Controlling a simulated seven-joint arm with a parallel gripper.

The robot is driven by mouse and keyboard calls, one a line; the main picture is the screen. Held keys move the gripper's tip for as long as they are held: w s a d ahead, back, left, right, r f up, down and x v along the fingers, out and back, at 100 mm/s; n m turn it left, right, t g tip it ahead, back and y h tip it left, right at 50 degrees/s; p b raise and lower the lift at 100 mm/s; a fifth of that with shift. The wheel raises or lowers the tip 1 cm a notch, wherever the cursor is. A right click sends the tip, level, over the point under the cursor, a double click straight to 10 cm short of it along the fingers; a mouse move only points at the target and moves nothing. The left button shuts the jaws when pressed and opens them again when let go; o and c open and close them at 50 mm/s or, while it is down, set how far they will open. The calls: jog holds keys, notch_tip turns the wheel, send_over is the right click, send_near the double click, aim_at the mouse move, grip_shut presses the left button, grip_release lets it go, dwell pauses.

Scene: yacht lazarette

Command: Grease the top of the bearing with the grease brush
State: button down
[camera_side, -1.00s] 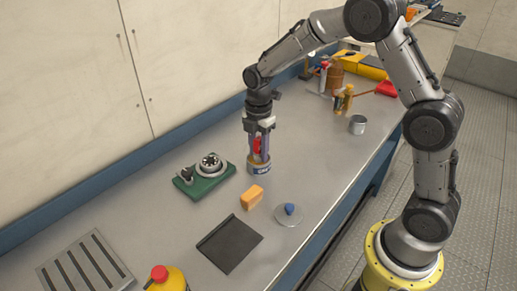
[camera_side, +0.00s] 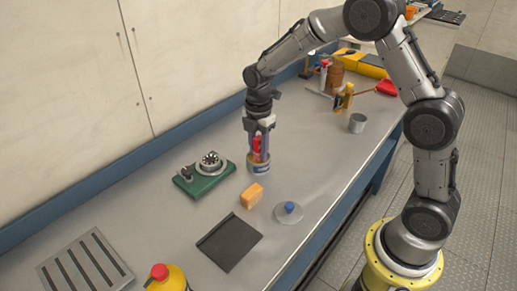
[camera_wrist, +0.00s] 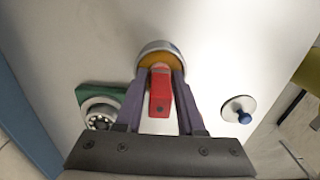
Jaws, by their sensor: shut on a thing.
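My gripper (camera_side: 258,150) is shut on the red handle of the grease brush (camera_side: 257,144) and points down over the grease tin (camera_side: 259,169). In the wrist view the red handle (camera_wrist: 160,92) lies between the two purple fingers, and its far end reaches the tin (camera_wrist: 148,49) with amber grease in it. The bristles are hidden; I cannot tell how deep they are in the grease. The bearing (camera_side: 211,160) sits on a green base (camera_side: 205,188) left of the tin. It also shows in the wrist view (camera_wrist: 100,118), left of the fingers.
An orange sponge (camera_side: 252,195), a clear disc lid with a blue knob (camera_side: 289,211) and a dark flat sheet (camera_side: 230,243) lie in front. A metal cup (camera_side: 357,123) stands to the right.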

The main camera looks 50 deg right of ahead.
aim_at(258, 138)
jog(key=shift+r, duration=3.45)
jog(key=shift+a, duration=0.1)
